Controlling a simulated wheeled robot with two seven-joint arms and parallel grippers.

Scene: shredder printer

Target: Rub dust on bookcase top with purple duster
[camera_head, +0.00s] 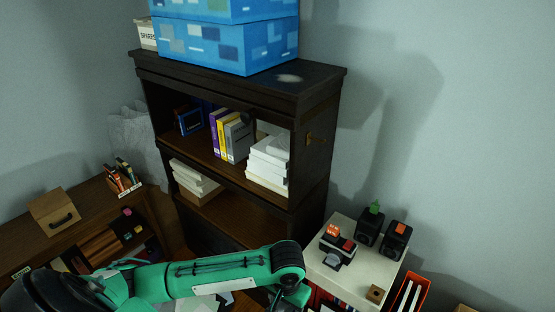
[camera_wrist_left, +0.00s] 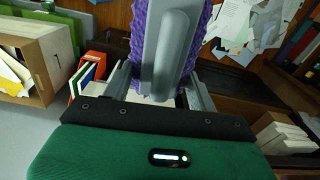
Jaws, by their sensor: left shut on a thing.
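The purple duster (camera_wrist_left: 198,35) shows in the left wrist view, with a grey handle part in front of its purple fluff. My left gripper (camera_wrist_left: 160,88) is shut on its grey handle; the far end of the duster is cut off by the picture's edge. In the head view my left arm reaches in low, and its fingertips and the duster do not show. The dark bookcase (camera_head: 310,145) stands at the centre. A pale dust patch (camera_head: 289,78) lies on its top, right of a blue box. My right gripper is in neither view.
Blue patterned boxes (camera_head: 215,45) and a white container (camera_head: 147,35) fill the left of the bookcase top. Books and paper stacks (camera_head: 268,165) sit on its shelves. A white cabinet (camera_head: 335,283) with small items stands at right, a low brown shelf (camera_head: 75,220) at left.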

